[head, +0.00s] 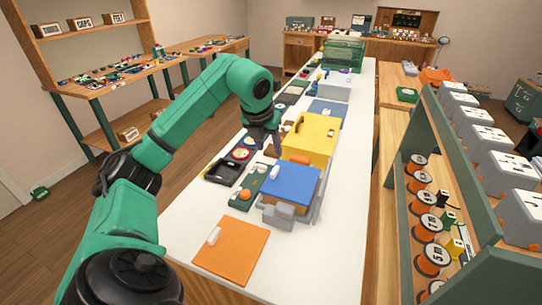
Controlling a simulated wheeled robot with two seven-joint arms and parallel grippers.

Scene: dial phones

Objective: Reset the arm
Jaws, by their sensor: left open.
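My left arm is green with black joints and comes in from the left, reaching over the white table (190,215). Its left gripper (267,148) points down above the left part of the table, beside the yellow box (313,130). The gripper looks small and dark here, and I see nothing held in it. My right gripper is not in the view.
A blue-topped box (290,182), an orange panel (231,250), a black tray (222,172) and a green phone-like part (245,188) lie near the gripper. A green shelf with spools (433,260) stands at right. The table's front right is clear.

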